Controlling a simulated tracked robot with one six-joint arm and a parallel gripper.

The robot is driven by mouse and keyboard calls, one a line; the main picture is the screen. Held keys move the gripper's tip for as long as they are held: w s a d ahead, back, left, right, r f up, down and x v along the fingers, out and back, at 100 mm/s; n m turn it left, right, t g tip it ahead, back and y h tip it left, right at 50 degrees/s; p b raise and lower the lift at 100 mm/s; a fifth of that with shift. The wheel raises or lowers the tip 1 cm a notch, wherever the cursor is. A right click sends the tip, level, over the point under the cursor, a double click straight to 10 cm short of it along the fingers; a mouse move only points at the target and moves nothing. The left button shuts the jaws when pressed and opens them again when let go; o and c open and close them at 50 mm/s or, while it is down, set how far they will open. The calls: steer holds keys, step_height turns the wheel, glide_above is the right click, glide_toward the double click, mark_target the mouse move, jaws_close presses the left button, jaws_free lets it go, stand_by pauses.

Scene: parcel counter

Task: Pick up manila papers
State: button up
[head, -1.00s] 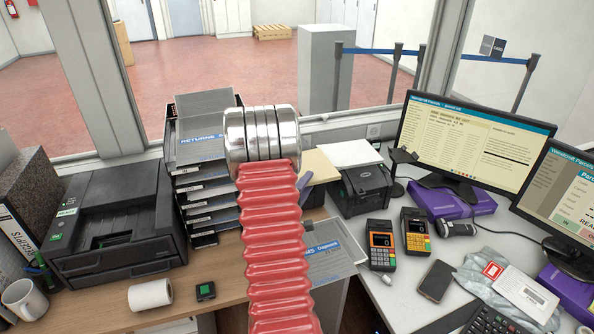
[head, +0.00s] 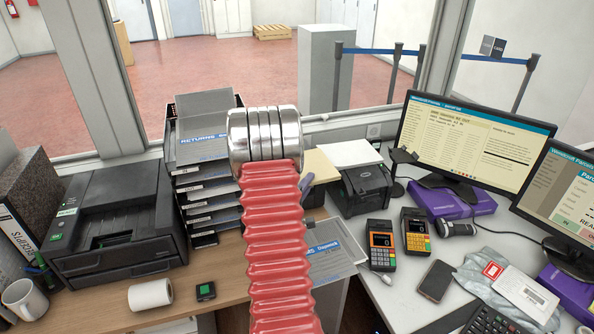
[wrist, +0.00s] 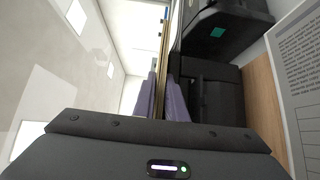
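The manila papers (head: 319,168) show in the head view as a cream sheet behind my arm, left of the label printer, partly hidden by my wrist. In the wrist view they appear edge-on as a thin tan strip (wrist: 163,70). My gripper (wrist: 162,90) has its two grey-purple fingers close on either side of this strip, with no clear gap, and looks shut on it.
A white sheet (head: 350,153) lies beside the manila papers. A black label printer (head: 366,192) stands just right, and it also shows in the wrist view (wrist: 225,30). Stacked trays (head: 205,165) stand left of my wrist. Monitors and card terminals (head: 381,246) fill the right counter.

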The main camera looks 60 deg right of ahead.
jaws_close()
steer(key=shift+s+d+r, duration=0.15)
steer(key=shift+r, duration=0.35)
step_height(320, 180, up, 10)
steer(key=r, duration=0.1)
steer(key=s+d, duration=1.3)
steer(key=d, duration=0.1)
steer(key=shift+s+f, duration=0.25)
steer(key=shift+s, duration=0.15)
